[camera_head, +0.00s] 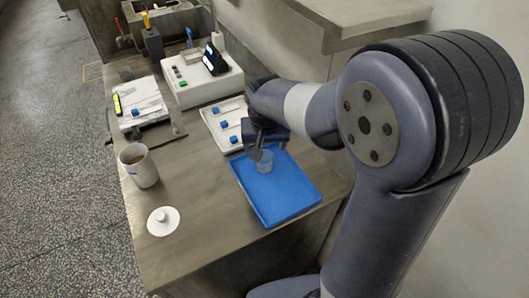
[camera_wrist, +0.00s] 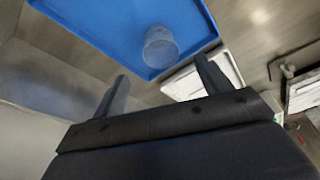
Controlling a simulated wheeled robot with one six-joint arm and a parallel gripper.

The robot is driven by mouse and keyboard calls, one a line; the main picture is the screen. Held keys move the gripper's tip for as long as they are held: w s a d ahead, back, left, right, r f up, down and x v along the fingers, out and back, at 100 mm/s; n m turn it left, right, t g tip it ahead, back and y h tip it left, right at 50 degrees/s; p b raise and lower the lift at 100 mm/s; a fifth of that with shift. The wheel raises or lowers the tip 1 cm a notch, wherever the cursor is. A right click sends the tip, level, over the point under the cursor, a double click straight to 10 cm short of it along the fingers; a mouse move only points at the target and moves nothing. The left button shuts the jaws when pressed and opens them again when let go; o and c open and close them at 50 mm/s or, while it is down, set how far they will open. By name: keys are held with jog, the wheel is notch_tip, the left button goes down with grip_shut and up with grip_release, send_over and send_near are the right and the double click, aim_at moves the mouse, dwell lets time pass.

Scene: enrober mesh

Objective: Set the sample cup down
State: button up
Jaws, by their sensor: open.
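The sample cup (camera_head: 265,161) is a small clear cup on the blue tray (camera_head: 283,200), near the tray's far left part. In the wrist view the cup (camera_wrist: 160,47) appears to stand upright on the blue tray (camera_wrist: 100,30), near its edge. My gripper (camera_head: 258,150) is just above and beside the cup in the head view. In the wrist view its two fingers (camera_wrist: 160,85) are spread wide, with nothing between them, and the cup is beyond the fingertips, apart from them. In the head view my wrist hides part of the tray's far edge.
A white tray (camera_head: 212,117) with several blue-capped items lies behind the blue tray. A white instrument (camera_head: 204,82) and papers (camera_head: 143,103) are farther back. The tabletop between lid and blue tray is clear.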

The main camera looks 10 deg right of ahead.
jog(key=shift+v, duration=1.15)
